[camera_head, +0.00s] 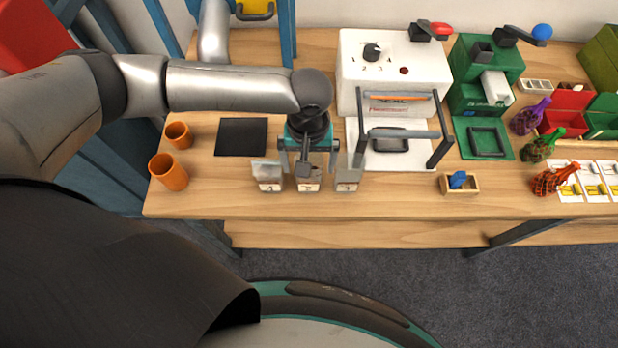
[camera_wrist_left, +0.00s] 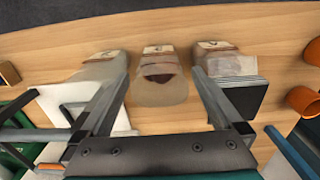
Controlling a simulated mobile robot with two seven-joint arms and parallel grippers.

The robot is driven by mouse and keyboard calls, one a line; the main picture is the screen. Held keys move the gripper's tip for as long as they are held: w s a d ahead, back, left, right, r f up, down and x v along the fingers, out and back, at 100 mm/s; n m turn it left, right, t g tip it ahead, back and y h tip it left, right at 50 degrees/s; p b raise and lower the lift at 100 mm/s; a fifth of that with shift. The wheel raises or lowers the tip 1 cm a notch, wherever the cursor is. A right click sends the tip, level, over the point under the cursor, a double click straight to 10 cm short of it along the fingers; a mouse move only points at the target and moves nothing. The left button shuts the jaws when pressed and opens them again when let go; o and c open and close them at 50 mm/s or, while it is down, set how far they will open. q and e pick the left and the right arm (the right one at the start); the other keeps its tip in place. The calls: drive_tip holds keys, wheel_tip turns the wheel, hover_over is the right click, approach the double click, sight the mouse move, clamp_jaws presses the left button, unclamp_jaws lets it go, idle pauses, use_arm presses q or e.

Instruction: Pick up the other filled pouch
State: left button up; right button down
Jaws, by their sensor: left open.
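Three small labelled pouches stand in a row near the table's front edge: a left pouch (camera_head: 268,176), a middle pouch (camera_head: 308,184) and a right pouch (camera_head: 347,181). My left gripper (camera_head: 309,164) points down over the middle pouch, open. In the left wrist view, its fingers (camera_wrist_left: 160,80) lie either side of the middle pouch (camera_wrist_left: 165,92), which shows something dark brown inside its top. The other two pouches (camera_wrist_left: 101,66) (camera_wrist_left: 228,62) lie outside the fingers. I cannot tell how full those are. My right gripper is not in view.
A white sealing machine (camera_head: 390,58) with a grey bar frame stands close behind and right of the pouches. A black mat (camera_head: 241,136) and two orange cups (camera_head: 178,134) (camera_head: 168,172) are to the left. A small wooden box (camera_head: 447,184) sits at the right.

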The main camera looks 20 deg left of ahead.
use_arm(q)
wheel_tip(320, 180, down, 6)
drive_tip(key=shift+r+b, duration=0.1)
drive_tip(key=shift+b, duration=0.55)
drive_tip(key=c, duration=1.4)
drive_tip(key=shift+r, duration=0.15)
